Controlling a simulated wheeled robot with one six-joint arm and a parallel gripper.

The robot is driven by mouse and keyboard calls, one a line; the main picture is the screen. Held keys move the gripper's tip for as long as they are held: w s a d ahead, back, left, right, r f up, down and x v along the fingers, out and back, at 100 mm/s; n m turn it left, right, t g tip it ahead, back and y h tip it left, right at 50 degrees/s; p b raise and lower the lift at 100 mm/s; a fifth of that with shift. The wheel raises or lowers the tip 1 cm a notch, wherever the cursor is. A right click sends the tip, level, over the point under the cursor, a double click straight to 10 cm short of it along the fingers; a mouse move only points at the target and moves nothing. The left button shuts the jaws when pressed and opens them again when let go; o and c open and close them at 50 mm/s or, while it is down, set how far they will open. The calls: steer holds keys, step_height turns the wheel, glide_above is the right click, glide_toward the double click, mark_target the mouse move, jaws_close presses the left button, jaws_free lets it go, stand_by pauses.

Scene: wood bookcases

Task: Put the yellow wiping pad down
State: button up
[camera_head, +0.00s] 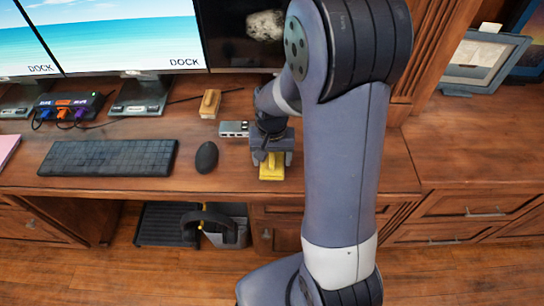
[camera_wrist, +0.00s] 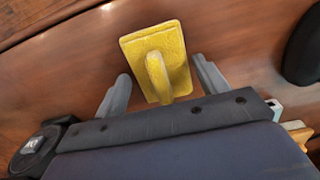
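The yellow wiping pad (camera_head: 271,173) appears to lie flat on the wooden desk, close to its front edge. In the wrist view the pad (camera_wrist: 133,47) shows its flat plate and raised handle. My gripper (camera_head: 271,156) is right above the pad, pointing down, and hides part of it. In the wrist view my gripper (camera_wrist: 162,85) is open, with one finger on each side of the handle. Gaps show between the fingers and the handle, so nothing is gripped.
A black mouse (camera_head: 206,157) and keyboard (camera_head: 108,158) lie left of my gripper. A small grey box with ports (camera_head: 234,129) sits close beside it. A tan block-like item (camera_head: 210,103) lies farther back. Monitors (camera_head: 125,38) stand behind. The desk right of my arm is bare.

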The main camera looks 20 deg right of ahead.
mark_target(272, 157)
steer(key=shift+o, duration=0.6)
steer(key=shift+r, duration=0.1)
steer(key=shift+r, duration=0.3)
step_height(272, 157, up, 12)
steer(key=p, duration=0.1)
steer(key=shift+f, duration=0.2)
step_height(272, 157, down, 12)
steer(key=shift+f+b, duration=0.25)
steer(key=shift+b, duration=0.2)
step_height(272, 157, up, 2)
steer(key=shift+r, duration=0.65)
